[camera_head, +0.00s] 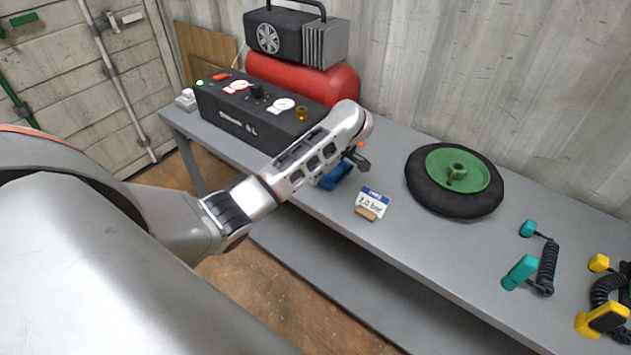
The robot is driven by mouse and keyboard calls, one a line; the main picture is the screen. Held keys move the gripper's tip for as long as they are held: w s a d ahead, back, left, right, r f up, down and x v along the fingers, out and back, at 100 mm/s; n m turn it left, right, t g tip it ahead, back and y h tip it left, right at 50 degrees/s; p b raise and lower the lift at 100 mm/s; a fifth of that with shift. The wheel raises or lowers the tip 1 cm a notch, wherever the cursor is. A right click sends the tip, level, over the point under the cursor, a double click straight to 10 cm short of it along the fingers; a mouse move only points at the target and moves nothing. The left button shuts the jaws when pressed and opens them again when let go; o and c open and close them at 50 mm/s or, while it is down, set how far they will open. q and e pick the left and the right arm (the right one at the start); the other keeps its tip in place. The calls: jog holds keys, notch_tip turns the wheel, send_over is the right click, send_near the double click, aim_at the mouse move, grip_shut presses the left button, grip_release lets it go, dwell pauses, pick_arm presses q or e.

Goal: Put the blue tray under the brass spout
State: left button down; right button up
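The blue tray (337,178) lies on the grey workbench, partly hidden behind my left arm's last links. The brass spout (302,113) is a small gold fitting at the right end of the long black compressor control box (245,120). It sits farther back and to the left of the tray. My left gripper (357,158) shows as a small dark shape at the end of the arm, just above and right of the tray. Its fingers are mostly hidden, so I cannot tell whether it is open or touches the tray. My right gripper is not in view.
A sign reading 2.0 bar (371,202) stands right of the tray. A wheel with a green hub (460,170), a teal handset (520,271) and a yellow handset (602,319) lie farther right. A red tank (300,80) stands behind the box.

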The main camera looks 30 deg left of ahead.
pick_arm(q)
jog(key=shift+s+f, duration=0.15)
jog(key=shift+f, duration=0.6)
jog(key=shift+f, duration=0.15)
jog(key=c, duration=2.3)
grip_release()
